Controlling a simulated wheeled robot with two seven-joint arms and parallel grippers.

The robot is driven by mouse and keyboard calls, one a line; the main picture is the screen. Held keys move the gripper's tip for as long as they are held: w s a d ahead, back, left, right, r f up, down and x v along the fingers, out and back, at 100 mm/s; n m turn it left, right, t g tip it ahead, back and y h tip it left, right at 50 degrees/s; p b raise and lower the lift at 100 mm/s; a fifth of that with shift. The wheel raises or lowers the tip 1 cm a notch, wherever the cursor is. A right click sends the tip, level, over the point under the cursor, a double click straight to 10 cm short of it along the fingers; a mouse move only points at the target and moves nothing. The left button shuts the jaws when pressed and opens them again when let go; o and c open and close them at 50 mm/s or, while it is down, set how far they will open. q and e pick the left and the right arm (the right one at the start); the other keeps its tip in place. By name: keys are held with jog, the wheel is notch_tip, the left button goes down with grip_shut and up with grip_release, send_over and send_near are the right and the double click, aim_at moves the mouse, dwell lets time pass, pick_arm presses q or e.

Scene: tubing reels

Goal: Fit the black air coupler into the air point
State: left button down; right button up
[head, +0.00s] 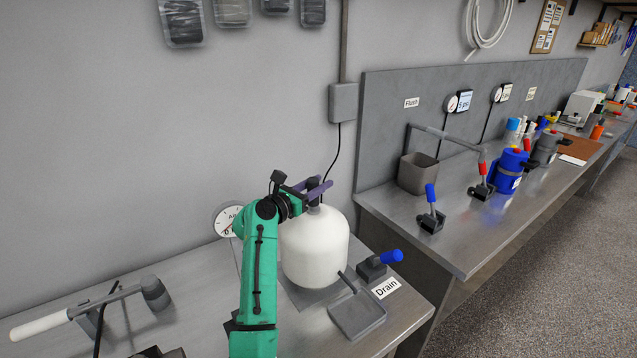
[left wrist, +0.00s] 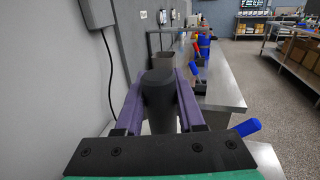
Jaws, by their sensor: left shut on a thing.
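My left gripper (head: 318,187) is shut on the black air coupler (head: 314,192), just above the neck of a white rounded tank (head: 315,248). In the left wrist view the coupler (left wrist: 158,100) is a dark upright cylinder between the purple fingers (left wrist: 158,95). A thin black hose (head: 337,150) hangs from a grey wall box down behind the gripper. The coupler's lower end meets the tank top in the head view; I cannot tell whether it is seated or only above it. No air point can be clearly made out. My right gripper is not in view.
A dial gauge (head: 226,220), its label partly hidden, stands behind my arm. A white-handled pipe (head: 70,318) lies left. Another bench (head: 450,235) stands beyond.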

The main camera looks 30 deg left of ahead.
pick_arm(q)
jog(key=shift+f+b, duration=0.35)
jog(key=shift+f, duration=0.6)
jog(key=shift+c, duration=2.2)
grip_release()
jog(key=b+v, duration=0.4)
jog(key=v, duration=1)
jog(key=shift+s+b, duration=0.3)
jog(key=shift+b, duration=0.1)
jog(key=shift+a, duration=0.1)
